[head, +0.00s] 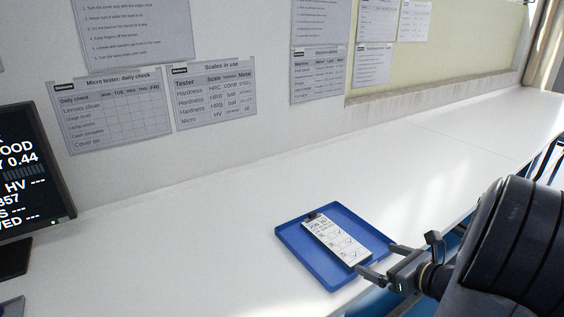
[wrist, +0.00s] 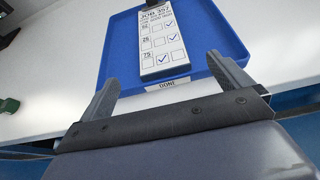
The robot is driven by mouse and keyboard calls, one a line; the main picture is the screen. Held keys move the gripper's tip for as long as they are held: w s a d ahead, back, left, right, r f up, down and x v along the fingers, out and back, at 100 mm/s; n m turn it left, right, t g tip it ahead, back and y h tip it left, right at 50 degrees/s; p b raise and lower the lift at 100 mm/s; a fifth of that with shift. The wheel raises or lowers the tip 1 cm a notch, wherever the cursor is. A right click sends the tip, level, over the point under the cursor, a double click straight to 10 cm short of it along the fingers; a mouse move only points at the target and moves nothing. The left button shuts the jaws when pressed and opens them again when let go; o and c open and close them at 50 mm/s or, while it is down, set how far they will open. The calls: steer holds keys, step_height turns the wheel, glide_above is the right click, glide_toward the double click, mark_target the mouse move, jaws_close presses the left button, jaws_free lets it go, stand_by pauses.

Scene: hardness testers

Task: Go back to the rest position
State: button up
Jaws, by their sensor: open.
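My gripper (head: 383,266) is open and empty at the front right edge of a blue tray (head: 295,237) on the white bench. In the wrist view, its two fingers (wrist: 167,90) are spread apart at the near rim of the tray (wrist: 226,55). A white job card (head: 327,236) lies in the tray, with a dark clip at its far end. The wrist view shows the card (wrist: 163,42) headed JOB 357 with check marks, just beyond the fingers and not between them. A DONE label (wrist: 168,86) is on the tray's near side.
A monitor (head: 28,165) stands at the left end of the bench. Printed sheets (head: 110,108) hang on the wall behind. The white bench top (head: 180,240) is clear left of the tray and to the far right (head: 450,130). A small green object (wrist: 9,105) shows in the wrist view.

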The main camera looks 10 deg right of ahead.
mark_target(351, 251)
steer(key=b+x, duration=0.1)
steer(key=x, duration=0.9)
steer(key=shift+w+a+f+b, duration=0.1)
steer(key=shift+w+f+b, duration=0.1)
steer(key=shift+f+b, duration=0.1)
steer(key=shift+r+p, duration=0.4)
steer(key=shift+r, duration=0.75)
steer(key=shift+s+f, duration=0.1)
steer(key=shift+f, duration=0.05)
